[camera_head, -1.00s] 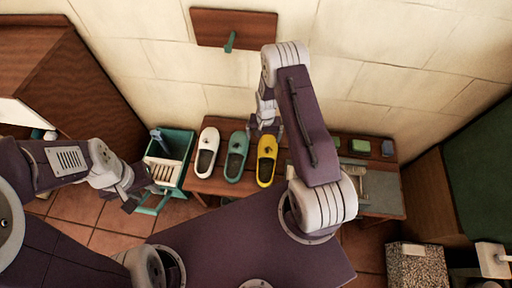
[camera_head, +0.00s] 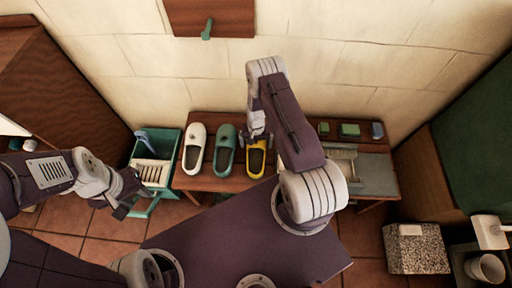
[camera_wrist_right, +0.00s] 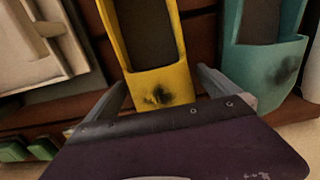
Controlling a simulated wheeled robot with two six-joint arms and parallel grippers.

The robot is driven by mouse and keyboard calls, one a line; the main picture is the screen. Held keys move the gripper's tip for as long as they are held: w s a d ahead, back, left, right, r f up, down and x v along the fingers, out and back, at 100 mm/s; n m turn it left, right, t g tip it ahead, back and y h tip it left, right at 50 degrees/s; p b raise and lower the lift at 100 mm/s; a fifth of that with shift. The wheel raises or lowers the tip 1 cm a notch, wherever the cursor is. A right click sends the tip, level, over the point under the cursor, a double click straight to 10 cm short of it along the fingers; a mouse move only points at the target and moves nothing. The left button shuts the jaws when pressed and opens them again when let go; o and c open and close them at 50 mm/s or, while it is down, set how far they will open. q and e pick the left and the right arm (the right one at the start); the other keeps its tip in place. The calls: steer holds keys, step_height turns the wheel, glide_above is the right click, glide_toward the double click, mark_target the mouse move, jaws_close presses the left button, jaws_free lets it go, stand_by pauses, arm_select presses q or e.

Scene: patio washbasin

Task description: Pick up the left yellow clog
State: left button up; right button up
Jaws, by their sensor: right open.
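One yellow clog (camera_head: 256,160) stands on the wooden bench, right of the teal clog (camera_head: 224,152); I see no second yellow one. My right gripper (camera_head: 257,134) is over its toe end, at the wall side. In the right wrist view the yellow clog (camera_wrist_right: 158,84) has its dark-smudged toe between the fingers of my right gripper (camera_wrist_right: 162,92). The fingers are spread with gaps to the clog, so it is open and empty. My left gripper (camera_head: 128,200) hangs near the teal crate, away from the clogs; its jaws are too small to read.
A white clog (camera_head: 194,149) stands left of the teal one. A teal crate (camera_head: 143,205) stands at the bench's left end. Green blocks (camera_head: 349,130) and a grey washboard-like tray (camera_head: 376,174) lie to the right. The tiled wall (camera_head: 330,80) is close behind the bench.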

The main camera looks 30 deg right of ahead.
mark_target(256, 141)
steer(key=c, duration=1.5)
steer(key=shift+o, duration=0.2)
step_height(256, 141, up, 9)
steer(key=shift+r+p, duration=0.1)
steer(key=shift+p, duration=1.15)
steer(key=shift+r, duration=0.4)
